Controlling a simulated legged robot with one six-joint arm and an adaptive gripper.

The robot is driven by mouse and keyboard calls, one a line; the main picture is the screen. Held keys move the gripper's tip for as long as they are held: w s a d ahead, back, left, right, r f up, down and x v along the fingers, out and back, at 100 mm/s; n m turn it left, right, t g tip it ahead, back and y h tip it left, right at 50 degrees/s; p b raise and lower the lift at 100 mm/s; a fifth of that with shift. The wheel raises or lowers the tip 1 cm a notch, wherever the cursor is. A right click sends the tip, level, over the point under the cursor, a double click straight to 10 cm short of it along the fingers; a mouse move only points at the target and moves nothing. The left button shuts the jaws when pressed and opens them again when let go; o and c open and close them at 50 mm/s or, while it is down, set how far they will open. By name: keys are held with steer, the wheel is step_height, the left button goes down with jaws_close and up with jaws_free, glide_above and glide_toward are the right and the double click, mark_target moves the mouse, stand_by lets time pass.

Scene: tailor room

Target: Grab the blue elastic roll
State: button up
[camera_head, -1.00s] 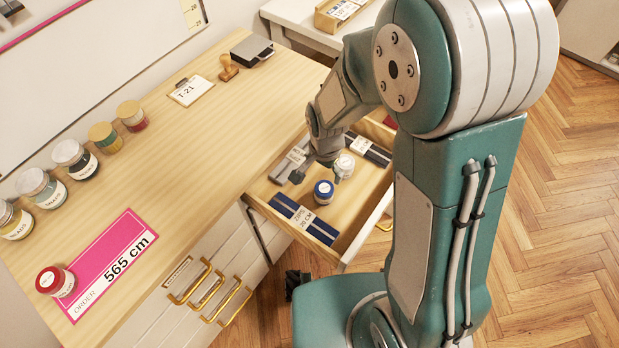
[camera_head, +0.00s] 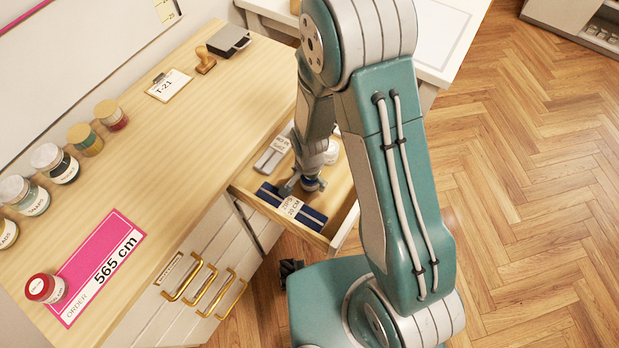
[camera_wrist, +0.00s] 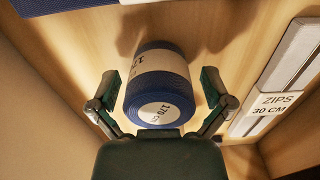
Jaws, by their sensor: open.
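The blue elastic roll (camera_wrist: 158,85) has a white label band and a white top reading 170 cm. It stands in the open drawer (camera_head: 343,193). In the wrist view it lies between the two fingers of my gripper (camera_wrist: 157,108), which are open on either side of it. I cannot tell whether a finger touches it. In the head view my gripper (camera_head: 303,184) is down in the drawer, over the roll (camera_head: 310,184), and hides part of it.
In the drawer, a blue zip pack (camera_head: 292,207) lies in front of the roll and a grey zip pack (camera_head: 273,154) lies to its left. A white roll (camera_head: 331,153) stands behind. Drawer walls are close. Several jars stand on the counter (camera_head: 190,120).

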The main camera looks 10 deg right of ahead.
steer(key=shift+f, duration=0.1)
steer(key=shift+c, duration=0.3)
steer(key=c, duration=1)
steer(key=shift+o, duration=0.2)
